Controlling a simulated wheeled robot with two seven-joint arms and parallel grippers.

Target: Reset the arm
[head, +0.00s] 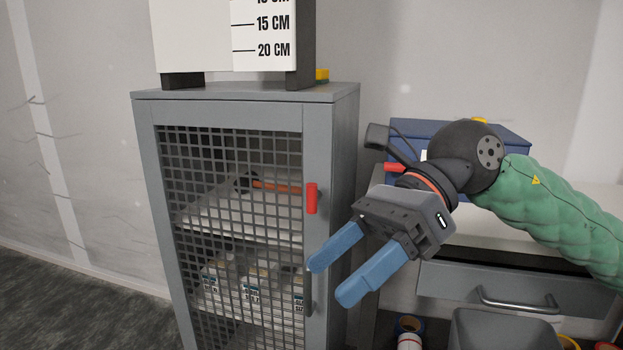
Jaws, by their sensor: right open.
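My right arm, in a green padded sleeve (555,205), comes in from the right side of the head view. My right gripper (333,278) has two blue fingers, spread apart with nothing between them. It points down and left, in front of the right edge of a grey mesh-door cabinet (147,180). Whether the fingers touch the cabinet cannot be told, but they appear to hang in front of it. My left gripper is not in view.
The cabinet has a red latch (311,198) and shelves holding an orange-handled tool (275,186) and boxes. A white scale board (190,40) stands on top. Behind my arm are a blue box (515,143) and a bench drawer (450,282). Open floor (80,310) lies left.

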